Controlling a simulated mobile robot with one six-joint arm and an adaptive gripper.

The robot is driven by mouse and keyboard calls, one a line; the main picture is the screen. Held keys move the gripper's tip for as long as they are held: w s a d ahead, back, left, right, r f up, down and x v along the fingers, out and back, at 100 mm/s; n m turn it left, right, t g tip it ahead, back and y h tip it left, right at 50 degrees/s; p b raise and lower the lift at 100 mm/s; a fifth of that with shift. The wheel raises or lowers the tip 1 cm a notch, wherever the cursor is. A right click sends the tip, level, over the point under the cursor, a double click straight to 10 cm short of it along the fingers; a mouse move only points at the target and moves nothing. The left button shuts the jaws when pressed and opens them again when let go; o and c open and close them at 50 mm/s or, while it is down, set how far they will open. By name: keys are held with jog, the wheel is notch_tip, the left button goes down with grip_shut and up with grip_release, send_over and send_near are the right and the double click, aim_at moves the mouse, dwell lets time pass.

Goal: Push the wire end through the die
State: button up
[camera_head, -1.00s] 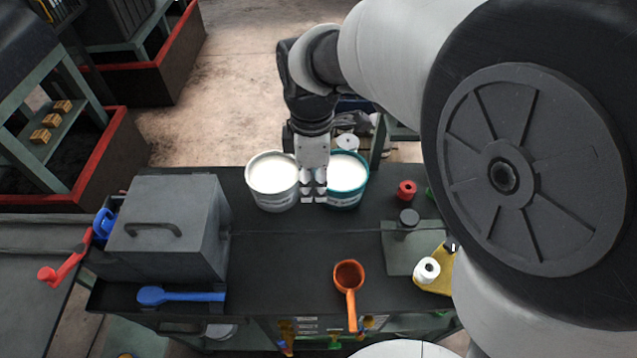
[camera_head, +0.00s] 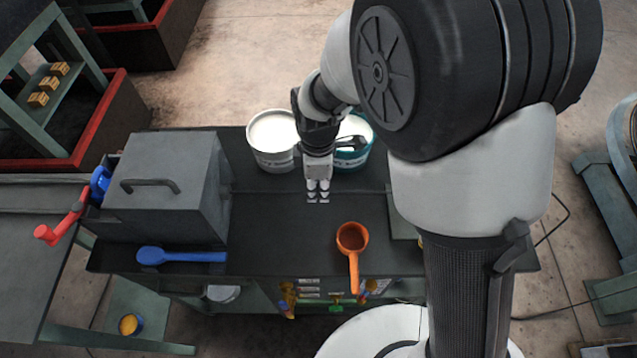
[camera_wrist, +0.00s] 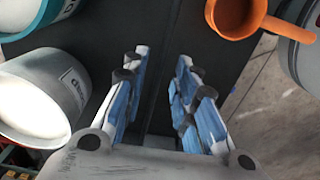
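My gripper (camera_head: 318,194) points down over the dark bench top (camera_head: 275,225), in front of two buckets. In the wrist view my gripper (camera_wrist: 162,100) has its two blue-padded fingers apart, with only bare bench and a seam between them. It holds nothing. I cannot make out the die or a wire end in either view. A thin dark line (camera_head: 575,308) runs over the floor at the right; I cannot tell whether it is the wire. My arm hides the right part of the bench.
A grey lidded box (camera_head: 165,190) with a red crank (camera_head: 62,222) stands left, with a blue spoon (camera_head: 180,256) before it. A white bucket (camera_head: 272,142), a teal-rimmed bucket (camera_head: 355,140) and an orange ladle (camera_head: 352,240) flank clear bench. A blue-grey stand (camera_head: 605,190) stands right.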

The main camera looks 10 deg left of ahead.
jog(key=shift+f, duration=0.1)
jog(key=shift+c, duration=0.3)
grip_shut()
dwell(0.4)
